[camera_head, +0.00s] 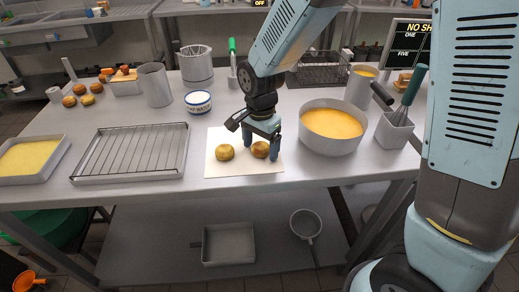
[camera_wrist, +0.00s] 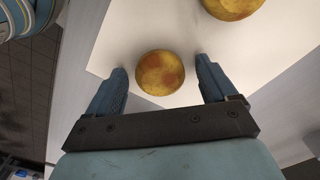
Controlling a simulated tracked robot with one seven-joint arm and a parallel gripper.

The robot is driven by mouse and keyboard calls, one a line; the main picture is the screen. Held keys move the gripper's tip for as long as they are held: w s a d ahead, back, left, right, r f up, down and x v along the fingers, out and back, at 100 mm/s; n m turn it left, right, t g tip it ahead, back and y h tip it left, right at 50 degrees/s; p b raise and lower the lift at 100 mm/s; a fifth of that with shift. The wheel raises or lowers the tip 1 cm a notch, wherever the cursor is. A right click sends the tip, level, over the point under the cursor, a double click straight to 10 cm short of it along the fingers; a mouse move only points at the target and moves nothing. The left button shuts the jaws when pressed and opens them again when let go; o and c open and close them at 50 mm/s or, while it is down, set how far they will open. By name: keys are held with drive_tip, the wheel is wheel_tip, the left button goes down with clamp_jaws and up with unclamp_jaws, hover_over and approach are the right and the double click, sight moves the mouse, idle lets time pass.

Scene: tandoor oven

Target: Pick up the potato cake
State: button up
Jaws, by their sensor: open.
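Two round, golden-brown potato cakes lie on a white sheet (camera_head: 212,167) near the table's front edge. The left potato cake (camera_head: 224,152) is clear of my gripper. The right potato cake (camera_head: 260,149) is partly hidden behind my gripper (camera_head: 261,157) in the head view. In the wrist view, one potato cake (camera_wrist: 160,73) lies between the tips of my open gripper (camera_wrist: 160,80), with gaps on both sides. The other potato cake (camera_wrist: 233,5) is cut off at the top edge, outside the fingers.
A wire rack tray (camera_head: 130,152) lies left of the sheet. A wide pan of yellow liquid (camera_head: 332,127) stands close on the right, beside a square container with a whisk (camera_head: 394,131). A white-and-blue tub (camera_head: 198,102) stands behind.

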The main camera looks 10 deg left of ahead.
drive_tip(key=shift+c, duration=0.4)
drive_tip(key=c, duration=1)
drive_tip(key=shift+r, duration=0.1)
drive_tip(key=shift+c, duration=0.2)
